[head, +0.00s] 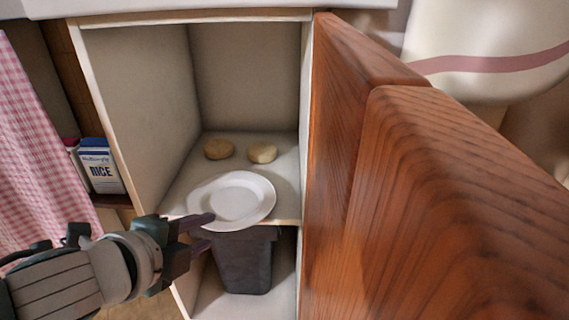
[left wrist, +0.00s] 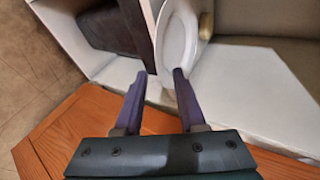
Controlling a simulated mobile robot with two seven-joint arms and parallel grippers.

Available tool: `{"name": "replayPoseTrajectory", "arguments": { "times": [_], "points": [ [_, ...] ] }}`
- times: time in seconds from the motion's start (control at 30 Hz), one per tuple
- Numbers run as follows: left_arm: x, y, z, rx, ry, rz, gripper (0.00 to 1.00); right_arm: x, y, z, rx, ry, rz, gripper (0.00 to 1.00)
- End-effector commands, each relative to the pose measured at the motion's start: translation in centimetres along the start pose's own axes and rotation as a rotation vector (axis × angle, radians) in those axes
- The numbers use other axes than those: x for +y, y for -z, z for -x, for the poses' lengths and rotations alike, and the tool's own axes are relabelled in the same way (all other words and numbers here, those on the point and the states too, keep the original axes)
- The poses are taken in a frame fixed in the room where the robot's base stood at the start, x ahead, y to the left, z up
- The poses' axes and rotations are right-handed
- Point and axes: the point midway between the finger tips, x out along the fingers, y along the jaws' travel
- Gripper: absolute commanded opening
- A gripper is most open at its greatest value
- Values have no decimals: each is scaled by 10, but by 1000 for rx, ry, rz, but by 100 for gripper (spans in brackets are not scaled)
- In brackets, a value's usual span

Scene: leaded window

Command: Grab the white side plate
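The white side plate (head: 238,198) lies flat on the cabinet's upper shelf, its near rim at the shelf's front edge. It also shows at the top middle of the left wrist view (left wrist: 179,42). My left gripper (head: 209,230) is open and empty at the plate's front left rim. In the left wrist view its two fingertips (left wrist: 160,72) are apart, with the plate's near rim just beyond and between them. I cannot tell whether a finger touches the plate. My right gripper is not in view.
Two round tan items (head: 219,149) (head: 262,152) sit behind the plate. A dark bin (head: 246,262) stands on the lower shelf. A wooden door (head: 450,210) blocks the right side. A rice box (head: 101,168) and checked curtain (head: 40,150) are at the left.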

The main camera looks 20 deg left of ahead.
Motion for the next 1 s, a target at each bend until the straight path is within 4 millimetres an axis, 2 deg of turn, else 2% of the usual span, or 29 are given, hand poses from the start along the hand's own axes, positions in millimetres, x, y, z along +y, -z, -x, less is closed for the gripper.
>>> {"name": "replayPoseTrajectory", "arguments": {
  "times": [0.03,0.2,0.5,0.87,1.0],
  "points": [
    [4,-2,-13,-2,3,-1,40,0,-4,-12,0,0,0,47],
    [3,-3,-36,-1,1,1,40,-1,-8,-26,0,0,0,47],
    [0,-2,-40,0,-1,1,40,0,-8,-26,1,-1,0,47],
    [0,-2,-40,0,-1,1,0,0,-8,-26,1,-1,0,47],
    [0,-3,-40,0,-1,1,0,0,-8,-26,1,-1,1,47]
  ]
}}
